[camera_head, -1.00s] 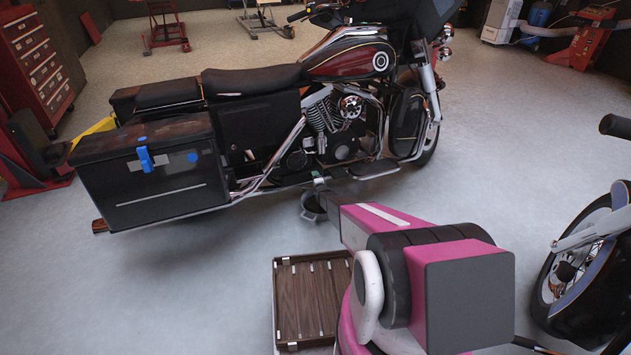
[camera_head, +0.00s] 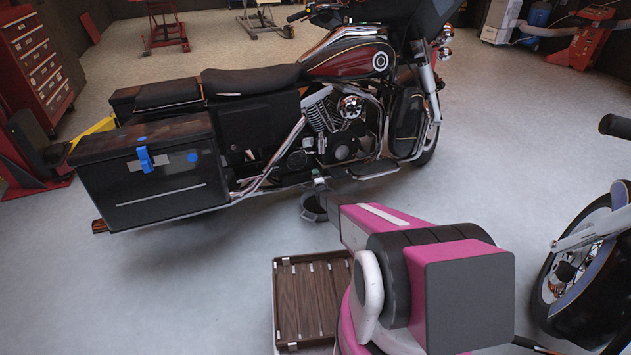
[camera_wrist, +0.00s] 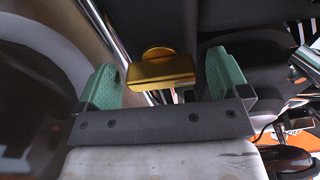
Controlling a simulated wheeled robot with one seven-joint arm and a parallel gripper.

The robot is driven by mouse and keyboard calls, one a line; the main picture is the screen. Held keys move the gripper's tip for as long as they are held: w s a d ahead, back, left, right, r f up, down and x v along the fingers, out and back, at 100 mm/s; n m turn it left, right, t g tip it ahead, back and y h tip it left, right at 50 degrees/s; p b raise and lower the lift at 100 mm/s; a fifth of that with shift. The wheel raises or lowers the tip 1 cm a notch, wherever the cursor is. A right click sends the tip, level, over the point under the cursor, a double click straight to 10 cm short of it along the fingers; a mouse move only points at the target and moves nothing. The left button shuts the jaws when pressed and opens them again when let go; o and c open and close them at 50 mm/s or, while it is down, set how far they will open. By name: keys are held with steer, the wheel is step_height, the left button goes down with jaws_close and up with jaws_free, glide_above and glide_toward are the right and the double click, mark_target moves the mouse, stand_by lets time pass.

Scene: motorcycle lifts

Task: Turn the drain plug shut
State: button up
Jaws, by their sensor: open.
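The drain plug (camera_wrist: 160,70), a gold-coloured piece with a flat wide handle and a round part behind it, shows in the wrist view under the dark underside of the motorcycle. My gripper (camera_wrist: 161,80) is open, with its green fingers on either side of the plug's handle. In the head view my gripper (camera_head: 318,181) is small, low beside the engine, and the plug cannot be made out there.
The dark red and black motorcycle (camera_head: 345,65) stands across the view, with a black side case (camera_head: 150,175) at left. A wood-slatted crate (camera_head: 303,300) is in front. Another motorcycle's wheel (camera_head: 575,270) is at right. Open floor lies between.

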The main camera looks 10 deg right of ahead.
steer(key=shift+s, duration=0.15)
steer(key=s+d+r, duration=0.1)
steer(key=s, duration=0.9)
steer(key=shift+s+d, duration=0.15)
steer(key=shift+d, duration=0.1)
steer(key=shift+r, duration=0.1)
steer(key=s+d+r+n+g+h, duration=0.1)
steer(key=s+r+n+g, duration=0.3)
steer(key=s+r, duration=0.45)
steer(key=s+r+n+g+h, duration=0.25)
steer(key=s+r, duration=0.35)
steer(key=r, duration=0.5)
steer(key=s+r+n+g, duration=0.3)
steer(key=s+r, duration=0.2)
steer(key=s, duration=0.4)
steer(key=s+a+r+n+g+y, duration=0.1)
steer(key=s+r+n+g, duration=0.2)
steer(key=s+r, duration=0.3)
steer(key=s+r+n+g, duration=0.4)
steer(key=s+r, duration=0.2)
steer(key=s, duration=0.7)
steer(key=shift+a+r, duration=0.2)
steer(key=shift+a, duration=0.15)
